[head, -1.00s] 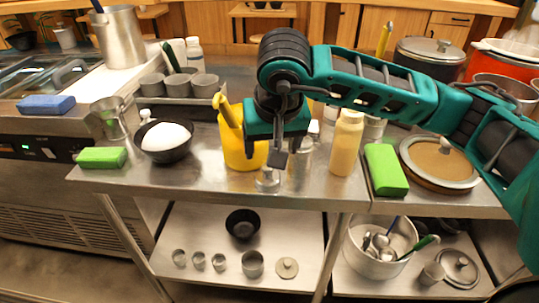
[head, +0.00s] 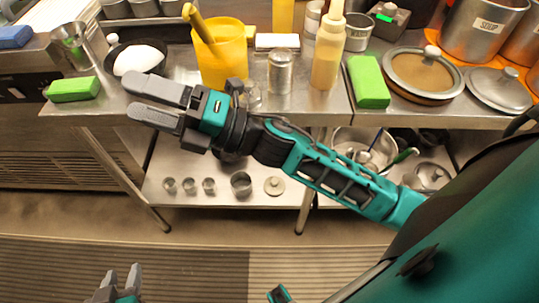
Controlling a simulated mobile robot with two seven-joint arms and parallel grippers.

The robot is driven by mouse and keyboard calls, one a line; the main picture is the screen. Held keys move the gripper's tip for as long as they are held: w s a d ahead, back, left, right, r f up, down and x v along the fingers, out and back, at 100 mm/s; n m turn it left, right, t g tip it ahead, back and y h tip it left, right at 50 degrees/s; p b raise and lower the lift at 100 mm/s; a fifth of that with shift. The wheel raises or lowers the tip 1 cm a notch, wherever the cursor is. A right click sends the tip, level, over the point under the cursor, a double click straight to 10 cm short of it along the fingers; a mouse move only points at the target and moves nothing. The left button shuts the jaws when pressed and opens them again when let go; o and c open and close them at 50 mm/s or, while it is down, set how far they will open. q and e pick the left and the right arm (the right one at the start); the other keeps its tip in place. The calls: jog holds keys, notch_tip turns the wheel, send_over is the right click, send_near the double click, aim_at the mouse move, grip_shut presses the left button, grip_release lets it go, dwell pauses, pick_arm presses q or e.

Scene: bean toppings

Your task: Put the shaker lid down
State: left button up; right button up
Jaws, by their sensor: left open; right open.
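A small metal piece that looks like the shaker lid (head: 254,97) rests on the counter (head: 310,106) near its front edge, partly hidden behind my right wrist. The metal shaker (head: 280,72) stands upright just to its right. My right gripper (head: 132,98) is open and empty, pointing left in front of the counter edge, apart from the lid. My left gripper (head: 122,270) is open and empty, low in the head view over the floor.
A yellow container (head: 222,62), a sauce bottle (head: 327,55) and a green sponge (head: 368,82) stand around the shaker. A black bowl (head: 118,50) and another green sponge (head: 73,89) are at left. A lower shelf (head: 225,172) holds small cups.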

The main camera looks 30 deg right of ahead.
jog(key=d+f+m+t+h, duration=0.1)
jog(key=d+f+m+h, duration=0.5)
jog(key=f+m, duration=0.45)
jog(key=d+f+m+t+h, duration=0.1)
jog(key=d+f+m+h, duration=0.4)
jog(key=f+m+h, duration=0.55)
jog(key=s+d+f+m+g+p, duration=0.3)
jog(key=s+f+m, duration=0.3)
jog(key=s, duration=0.3)
jog(key=shift+s+d+f+m+g, duration=0.3)
jog(key=shift+d+m+g, duration=0.25)
jog(key=shift+m, duration=0.35)
jog(key=shift+a, duration=0.1)
